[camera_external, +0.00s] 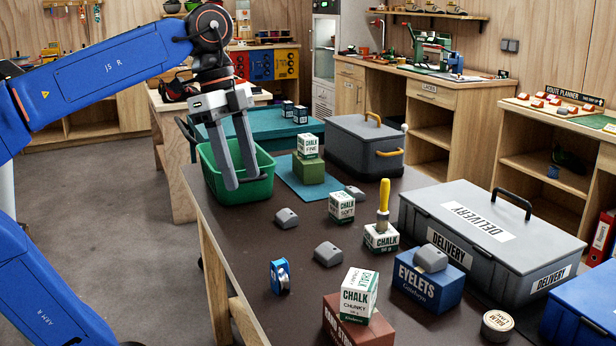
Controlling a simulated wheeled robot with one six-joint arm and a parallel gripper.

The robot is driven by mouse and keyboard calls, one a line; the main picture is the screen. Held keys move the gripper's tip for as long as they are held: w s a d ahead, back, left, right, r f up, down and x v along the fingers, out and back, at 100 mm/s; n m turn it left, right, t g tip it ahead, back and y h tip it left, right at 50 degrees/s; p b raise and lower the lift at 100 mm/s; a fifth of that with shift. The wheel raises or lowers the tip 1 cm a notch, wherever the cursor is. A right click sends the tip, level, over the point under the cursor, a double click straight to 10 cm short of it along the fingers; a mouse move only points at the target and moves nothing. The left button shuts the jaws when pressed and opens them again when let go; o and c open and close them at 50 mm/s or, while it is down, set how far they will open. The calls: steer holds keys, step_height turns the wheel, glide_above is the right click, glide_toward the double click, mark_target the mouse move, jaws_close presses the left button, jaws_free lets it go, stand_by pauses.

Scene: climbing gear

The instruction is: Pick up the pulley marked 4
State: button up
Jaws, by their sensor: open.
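A small blue wheel-like object (280,276), which may be a pulley, stands on edge on the brown table (228,232) near its left edge. I cannot read a number on it. Several small grey blocks lie about: one (286,218) behind the blue object, one (327,254) to its right, one (355,193) by the teal mat, and one (430,258) on the blue EYELETS box. No 4 is legible on these. My gripper (247,182) is open and empty, pointing down at the green bin. It is behind and left of the blue object, well apart from it.
The green bin (206,180) is at the table's far left. CHALK boxes (359,292) stand around, one on a red-brown box (338,322), one with a yellow-handled tool (384,195). Grey DELIVERY case (420,222) and round tin (497,325) are right. Table around the blue object is fairly clear.

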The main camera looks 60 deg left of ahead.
steer(key=w+a+m+g+h, duration=0.1)
steer(key=w+m+h, duration=0.15)
steer(key=m, duration=0.35)
glide_toward(278, 260)
steer(key=x, duration=0.6)
steer(key=shift+s+d+f, duration=0.15)
steer(key=shift+s+f, duration=0.05)
steer(key=shift+f, duration=0.05)
steer(key=shift+y, duration=0.25)
steer(key=shift+x, duration=2.65)
steer(key=shift+w+r, duration=0.1)
steer(key=shift+w, duration=0.05)
steer(key=c, duration=1.2)
